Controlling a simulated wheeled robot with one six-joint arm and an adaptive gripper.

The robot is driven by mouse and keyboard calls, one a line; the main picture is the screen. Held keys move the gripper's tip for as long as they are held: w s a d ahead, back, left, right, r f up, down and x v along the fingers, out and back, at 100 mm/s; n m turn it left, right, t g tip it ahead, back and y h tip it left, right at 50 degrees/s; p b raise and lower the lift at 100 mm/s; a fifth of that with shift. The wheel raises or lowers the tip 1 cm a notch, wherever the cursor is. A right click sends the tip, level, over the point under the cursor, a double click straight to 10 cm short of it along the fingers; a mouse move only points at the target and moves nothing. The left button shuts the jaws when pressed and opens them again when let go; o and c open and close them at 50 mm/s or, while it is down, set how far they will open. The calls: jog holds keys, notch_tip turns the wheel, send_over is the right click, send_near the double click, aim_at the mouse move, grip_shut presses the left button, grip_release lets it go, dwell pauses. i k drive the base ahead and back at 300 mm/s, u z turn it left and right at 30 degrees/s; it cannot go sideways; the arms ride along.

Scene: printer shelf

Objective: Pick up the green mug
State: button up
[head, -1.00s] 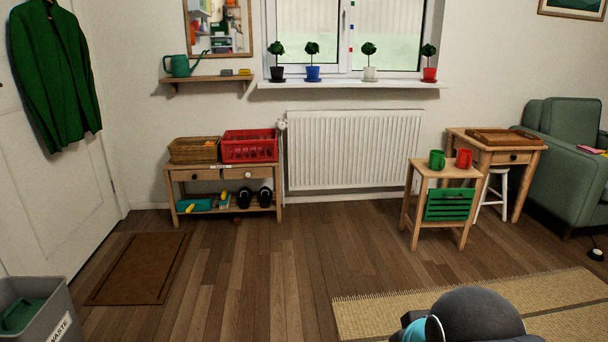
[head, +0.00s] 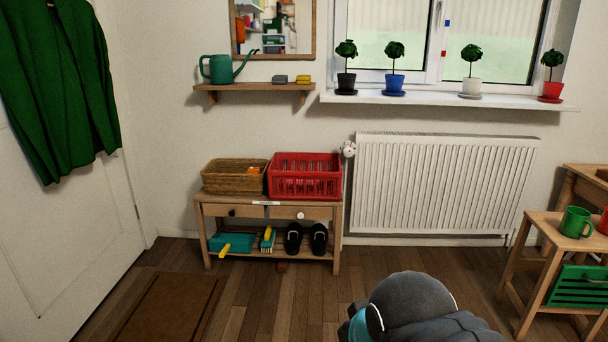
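The green mug (head: 575,222) stands upright on a small wooden side table (head: 544,222) at the right of the head view. A red mug (head: 603,222) stands just right of it, cut by the picture edge. My arm shows as a dark grey rounded link at the bottom middle, well to the left of the mug. My gripper's fingers are not in view.
A green slatted crate (head: 578,286) sits under the side table's top. A wooden bench (head: 270,208) with a wicker basket (head: 235,177) and a red crate (head: 304,177) stands by the wall. A radiator (head: 444,184) is right of it. Floor between is clear.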

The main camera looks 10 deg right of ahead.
aim_at(575, 219)
jog(key=z, duration=0.2)
jog(key=i, duration=1.9)
jog(key=z, duration=1.4)
jog(key=i, duration=1.3)
jog(key=z, duration=0.9)
